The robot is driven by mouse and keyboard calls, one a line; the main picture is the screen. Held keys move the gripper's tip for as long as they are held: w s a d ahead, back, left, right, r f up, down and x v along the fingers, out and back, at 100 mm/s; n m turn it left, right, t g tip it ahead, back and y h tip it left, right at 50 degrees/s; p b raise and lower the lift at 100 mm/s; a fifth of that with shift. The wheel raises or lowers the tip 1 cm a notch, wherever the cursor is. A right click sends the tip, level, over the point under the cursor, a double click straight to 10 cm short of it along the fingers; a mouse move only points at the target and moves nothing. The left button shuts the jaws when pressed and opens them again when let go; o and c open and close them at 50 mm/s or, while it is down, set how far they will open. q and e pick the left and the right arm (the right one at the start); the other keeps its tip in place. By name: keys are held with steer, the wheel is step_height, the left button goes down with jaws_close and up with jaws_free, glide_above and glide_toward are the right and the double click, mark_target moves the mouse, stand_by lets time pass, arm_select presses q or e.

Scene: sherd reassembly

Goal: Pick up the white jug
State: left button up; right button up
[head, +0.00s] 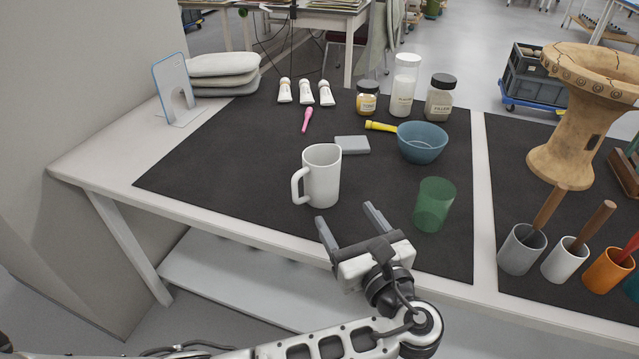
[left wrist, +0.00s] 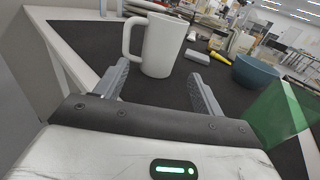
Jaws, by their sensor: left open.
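The white jug (head: 323,175) stands upright on the dark mat, near the middle of the table, with its handle to the left. My left gripper (head: 350,216) is open and empty, at the near side of the jug, its two fingers pointing toward it. In the left wrist view the jug (left wrist: 162,45) stands beyond and between the two open fingertips (left wrist: 160,75), apart from them. My right gripper shows in neither view.
A green translucent cup (head: 434,204) stands just right of the gripper. A blue bowl (head: 422,142), a grey block (head: 352,145) and a yellow-handled tool (head: 381,126) lie behind. Tool cups (head: 521,249) stand at right. The mat (head: 230,165) left of the jug is clear.

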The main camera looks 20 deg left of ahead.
mark_target(328, 186)
arm_select(q)
steer(key=x, duration=0.7)
steer(key=shift+w+a, duration=0.1)
steer(key=shift+w, duration=0.05)
steer(key=b+x, duration=0.1)
steer(key=x, duration=0.4)
steer(key=shift+w, duration=0.1)
steer(key=c, duration=0.9)
steer(key=shift+r, duration=0.1)
